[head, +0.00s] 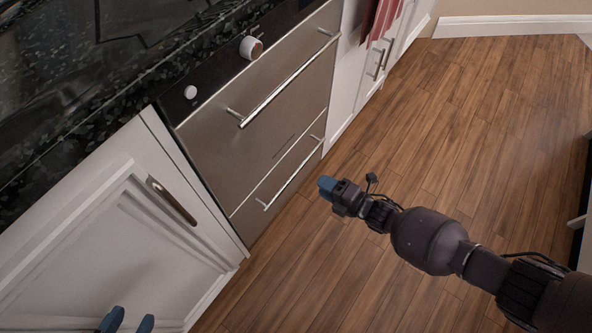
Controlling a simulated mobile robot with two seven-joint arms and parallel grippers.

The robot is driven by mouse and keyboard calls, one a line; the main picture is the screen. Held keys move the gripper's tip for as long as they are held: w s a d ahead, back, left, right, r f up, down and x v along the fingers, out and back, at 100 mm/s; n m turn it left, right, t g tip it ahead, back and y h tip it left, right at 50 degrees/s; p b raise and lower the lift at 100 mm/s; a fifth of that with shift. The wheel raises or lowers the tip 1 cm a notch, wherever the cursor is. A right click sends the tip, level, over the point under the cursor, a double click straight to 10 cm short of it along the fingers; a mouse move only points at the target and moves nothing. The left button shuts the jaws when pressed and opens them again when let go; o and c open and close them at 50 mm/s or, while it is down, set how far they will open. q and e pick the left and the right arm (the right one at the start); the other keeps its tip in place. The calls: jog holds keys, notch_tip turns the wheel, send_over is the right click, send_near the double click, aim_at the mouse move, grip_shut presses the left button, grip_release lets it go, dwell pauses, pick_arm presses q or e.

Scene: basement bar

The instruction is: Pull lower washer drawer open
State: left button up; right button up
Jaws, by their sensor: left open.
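The washer is a steel-fronted unit in the counter, with a tall upper front (265,115) and a narrow lower drawer (275,185) near the floor. The lower drawer looks closed, flush with the front above. Its long bar handle (292,174) is bare. My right gripper (327,187) is just right of this handle in the picture, over the floor and apparently apart from it. Its blue fingers are seen edge-on, so their gap cannot be judged. My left gripper (128,321) shows two spread fingertips at the bottom edge, in front of the white cabinet, with nothing between them.
A white cabinet door (130,240) with a metal handle (172,201) is left of the washer. A dark stone counter (110,90) runs above. Red cloth (383,20) hangs beyond, by more white cabinets. The wooden floor (470,130) is clear.

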aim_at(297, 171)
pick_arm(q)
jog(key=shift+a+r+n+t+b, duration=0.15)
jog(key=shift+a+n+t+b, duration=0.45)
jog(key=shift+b, duration=1.05)
pick_arm(e)
jog(key=shift+x, duration=5.1)
pick_arm(q)
jog(key=shift+w+d, duration=0.1)
jog(key=shift+d, duration=0.1)
pick_arm(e)
grip_shut()
